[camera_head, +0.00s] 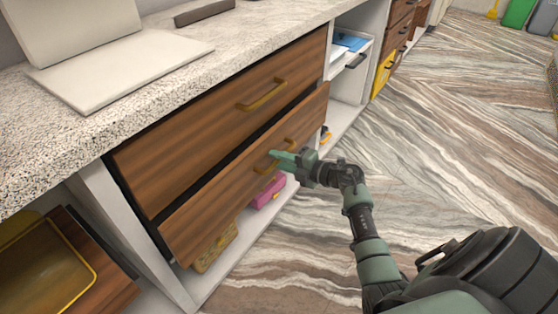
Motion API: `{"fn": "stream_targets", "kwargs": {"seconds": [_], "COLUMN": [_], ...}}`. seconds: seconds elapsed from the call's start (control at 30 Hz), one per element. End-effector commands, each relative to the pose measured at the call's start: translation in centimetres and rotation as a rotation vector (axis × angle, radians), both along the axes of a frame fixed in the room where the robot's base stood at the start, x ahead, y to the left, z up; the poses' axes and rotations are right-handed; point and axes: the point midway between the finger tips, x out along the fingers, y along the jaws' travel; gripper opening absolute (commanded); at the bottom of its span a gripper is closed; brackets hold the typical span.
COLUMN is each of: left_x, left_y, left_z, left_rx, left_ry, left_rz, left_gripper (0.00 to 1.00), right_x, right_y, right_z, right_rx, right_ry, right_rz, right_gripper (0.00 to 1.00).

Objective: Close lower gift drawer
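The lower wooden drawer (215,200) in the counter front stands a little way out, with a dark gap above its front. Its brass handle (290,142) is partly hidden by my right gripper (274,158). The green fingertips are at the handle and drawer front; I cannot tell whether they touch or how far apart they are. The upper wooden drawer (200,130), with its own brass handle (262,95), sits above it and looks closed. My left gripper is not in view.
A pink box (268,192) and a woven basket (215,250) sit on the shelf below the drawer. An open compartment with blue items (350,42) is to the right. A pale flat panel (120,70) lies on the speckled countertop (60,150). The striped floor (450,120) is clear.

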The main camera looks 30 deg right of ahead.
Motion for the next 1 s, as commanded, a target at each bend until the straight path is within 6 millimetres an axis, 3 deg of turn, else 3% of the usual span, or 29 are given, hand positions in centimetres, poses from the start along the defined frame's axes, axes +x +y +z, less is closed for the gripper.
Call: {"fn": "stream_targets", "kwargs": {"seconds": [0.17, 0.27, 1.0], "left_x": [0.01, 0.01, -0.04], "left_y": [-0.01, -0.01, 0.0], "left_z": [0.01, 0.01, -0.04], "left_rx": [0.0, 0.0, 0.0], "left_ry": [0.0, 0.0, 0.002], "left_rz": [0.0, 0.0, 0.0], "left_gripper": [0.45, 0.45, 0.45], "right_x": [0.01, 0.0, -0.03], "right_y": [0.02, 0.02, 0.01], "right_z": [0.02, 0.02, -0.04], "right_rx": [0.0, 0.0, 0.001], "right_ry": [0.0, 0.0, 0.0], "right_rz": [0.0, 0.0, 0.0], "right_gripper": [0.23, 0.0, 0.0]}}
